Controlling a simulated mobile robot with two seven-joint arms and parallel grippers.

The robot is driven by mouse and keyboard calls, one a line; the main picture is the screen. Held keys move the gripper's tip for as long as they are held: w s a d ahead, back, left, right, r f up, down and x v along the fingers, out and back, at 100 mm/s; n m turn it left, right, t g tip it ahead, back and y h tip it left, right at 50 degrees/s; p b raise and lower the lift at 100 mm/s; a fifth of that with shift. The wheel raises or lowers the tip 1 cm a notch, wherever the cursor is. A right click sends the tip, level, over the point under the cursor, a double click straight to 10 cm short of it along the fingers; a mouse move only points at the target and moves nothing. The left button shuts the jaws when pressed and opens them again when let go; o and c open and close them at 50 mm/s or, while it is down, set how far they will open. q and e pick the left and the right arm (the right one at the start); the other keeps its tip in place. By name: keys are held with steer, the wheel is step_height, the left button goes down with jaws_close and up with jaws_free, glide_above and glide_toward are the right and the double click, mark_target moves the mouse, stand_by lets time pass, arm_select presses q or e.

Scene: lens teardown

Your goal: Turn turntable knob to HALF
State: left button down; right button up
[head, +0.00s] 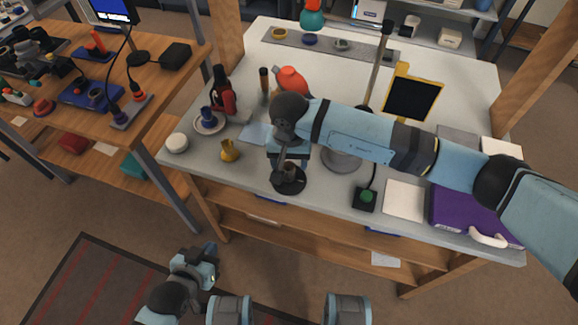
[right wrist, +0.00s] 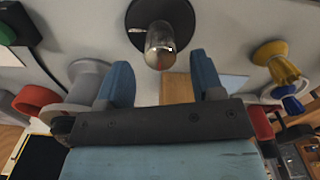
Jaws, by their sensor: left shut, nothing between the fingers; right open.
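A black round disc with a small upright metallic piece on it, which may be the turntable knob (head: 289,178), sits near the front edge of the white bench. The metallic piece shows in the right wrist view (right wrist: 160,45). I cannot read any HALF mark. My right gripper (head: 287,163) points down just over the disc. It is open, and in the right wrist view its blue fingers (right wrist: 163,72) stand apart with the metallic piece beyond the gap between them. My left gripper (head: 210,252) is shut and empty, low in front of the bench over the floor.
A yellow pot (head: 229,150), a saucer with a blue cup (head: 208,115) and a red-black bottle (head: 222,92) stand left of the disc. A green button (head: 367,196) on a black box, a white sheet (head: 405,200) and a purple case (head: 462,211) lie to the right.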

mark_target(289, 166)
steer(key=shift+f, duration=1.95)
steer(key=c, duration=0.9)
